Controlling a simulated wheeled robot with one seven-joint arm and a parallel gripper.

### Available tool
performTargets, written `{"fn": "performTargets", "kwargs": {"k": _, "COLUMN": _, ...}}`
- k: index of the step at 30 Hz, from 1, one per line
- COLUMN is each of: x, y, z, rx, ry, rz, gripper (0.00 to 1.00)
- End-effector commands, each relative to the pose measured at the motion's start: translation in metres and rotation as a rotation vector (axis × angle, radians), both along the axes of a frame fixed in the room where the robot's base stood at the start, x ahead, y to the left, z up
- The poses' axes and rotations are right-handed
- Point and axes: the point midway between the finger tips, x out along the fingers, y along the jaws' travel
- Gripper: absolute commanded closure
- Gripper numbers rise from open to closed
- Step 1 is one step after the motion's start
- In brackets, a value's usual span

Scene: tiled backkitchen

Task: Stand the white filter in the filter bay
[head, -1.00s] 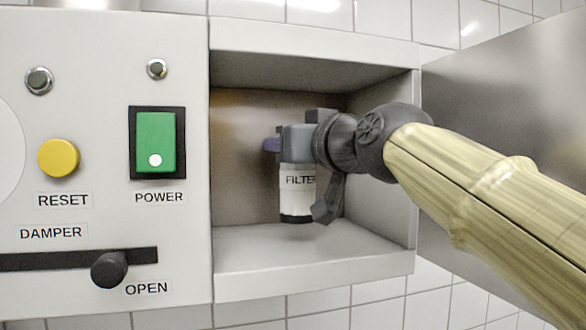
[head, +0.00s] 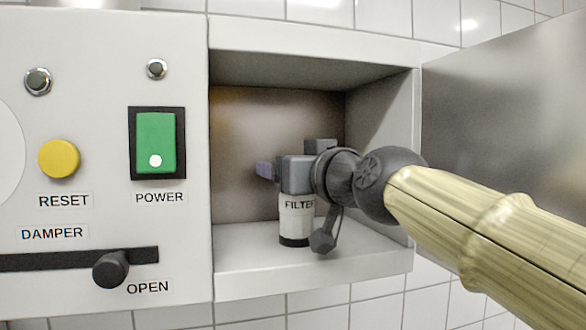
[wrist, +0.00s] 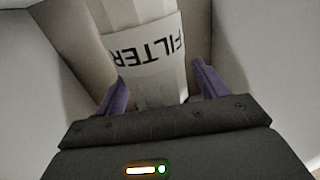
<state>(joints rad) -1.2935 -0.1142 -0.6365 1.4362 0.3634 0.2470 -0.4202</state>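The white filter (head: 297,225), a cylinder with a dark bottom band and a FILTER label, is upright inside the open filter bay (head: 245,250). Its base appears to rest on the bay floor. My gripper (head: 266,170) is at the filter's upper part, and its grey body hides the filter's top in the head view. In the wrist view the filter (wrist: 160,85) is between the two purple fingers of my gripper (wrist: 160,85). The fingers are spread, with a gap visible on the right side of the filter.
The bay's side walls and ceiling surround my gripper closely. An open metal door (head: 500,110) stands to the right of the bay. On the panel to the left are a green power switch (head: 156,140), a yellow reset button (head: 59,158) and a damper slider knob (head: 110,269).

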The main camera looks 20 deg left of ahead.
Motion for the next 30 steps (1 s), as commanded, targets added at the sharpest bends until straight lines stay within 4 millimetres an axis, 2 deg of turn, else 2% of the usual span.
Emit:
{"fn": "performTargets", "kwargs": {"k": 11, "x": 0.0, "y": 0.0, "z": 0.004, "rx": 0.0, "ry": 0.0, "rz": 0.0, "gripper": 0.29}}
{"fn": "performTargets", "kwargs": {"k": 14, "x": -0.004, "y": -0.006, "z": 0.001, "rx": 0.001, "ry": 0.001, "rz": -0.001, "gripper": 0.29}}
{"fn": "performTargets", "kwargs": {"k": 23, "x": -0.031, "y": -0.031, "z": -0.001, "rx": 0.003, "ry": -0.002, "rz": -0.002, "gripper": 0.29}}
{"fn": "performTargets", "kwargs": {"k": 30, "x": -0.065, "y": -0.062, "z": -0.002, "rx": 0.004, "ry": -0.003, "rz": -0.003, "gripper": 0.29}}
